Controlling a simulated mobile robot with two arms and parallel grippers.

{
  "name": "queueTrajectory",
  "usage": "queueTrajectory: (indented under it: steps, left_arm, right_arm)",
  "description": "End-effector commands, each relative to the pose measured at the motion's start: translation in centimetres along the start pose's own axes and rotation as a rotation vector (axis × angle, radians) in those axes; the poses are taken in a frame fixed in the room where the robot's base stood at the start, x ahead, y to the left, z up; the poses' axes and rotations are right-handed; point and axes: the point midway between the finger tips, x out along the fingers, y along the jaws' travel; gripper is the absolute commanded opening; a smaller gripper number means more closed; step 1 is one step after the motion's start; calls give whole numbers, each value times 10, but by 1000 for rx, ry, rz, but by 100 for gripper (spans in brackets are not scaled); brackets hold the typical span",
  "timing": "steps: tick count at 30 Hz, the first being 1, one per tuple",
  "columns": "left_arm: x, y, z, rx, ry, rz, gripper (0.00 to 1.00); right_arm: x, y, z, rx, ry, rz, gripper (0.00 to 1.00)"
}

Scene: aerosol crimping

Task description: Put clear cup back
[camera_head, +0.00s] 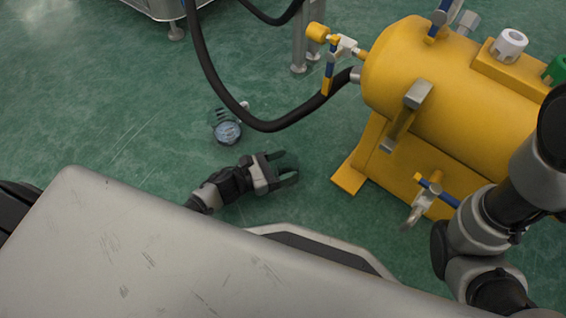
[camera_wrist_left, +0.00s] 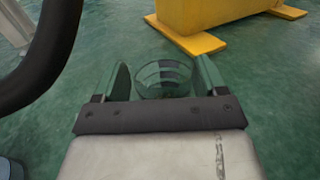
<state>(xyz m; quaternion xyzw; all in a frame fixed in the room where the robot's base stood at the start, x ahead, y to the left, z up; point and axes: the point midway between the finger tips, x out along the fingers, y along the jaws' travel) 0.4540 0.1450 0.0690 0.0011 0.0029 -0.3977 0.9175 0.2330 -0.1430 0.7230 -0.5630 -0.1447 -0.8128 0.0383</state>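A clear cup (camera_wrist_left: 163,77) shows in the left wrist view, see-through with grey facets. It sits between the two fingers of my left gripper (camera_wrist_left: 162,82), which stand apart by about its width and appear to hold it at its sides. In the head view my left gripper (camera_head: 284,168) is low over the green floor, its fingers pointing right toward the yellow tank. The cup is hard to make out there. My right arm comes in at the right edge, and its gripper is out of view.
The yellow tank (camera_head: 430,75) with valves stands on the right, its yellow foot (camera_head: 348,182) close to my left gripper. A black hose (camera_head: 212,75) loops above the gripper. A round gauge-like thing (camera_head: 228,131) is up and left of it. Open floor lies at left.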

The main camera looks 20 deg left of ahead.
Motion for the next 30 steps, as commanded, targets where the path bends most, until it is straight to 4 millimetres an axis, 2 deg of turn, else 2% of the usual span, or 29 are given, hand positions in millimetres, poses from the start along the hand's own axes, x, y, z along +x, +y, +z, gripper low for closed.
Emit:
queueTrajectory:
  steps: [1,3,14,17,24,30]
  left_arm:
    - [0,0,0,0,0,0,79]
    - [0,0,0,0,0,0,88]
    - [-4,0,4,-1,2,0,88]
    - [-19,0,5,-2,4,0,88]
    - [-72,0,6,-3,4,1,88]
    - [-106,0,5,-2,3,0,88]
  right_arm:
    - [0,0,0,0,1,0,44]
    - [0,0,-1,0,2,0,44]
    - [4,1,1,0,1,1,44]
    - [12,3,4,0,1,1,44]
    - [32,7,11,0,0,2,44]
    - [42,9,15,0,-1,3,44]
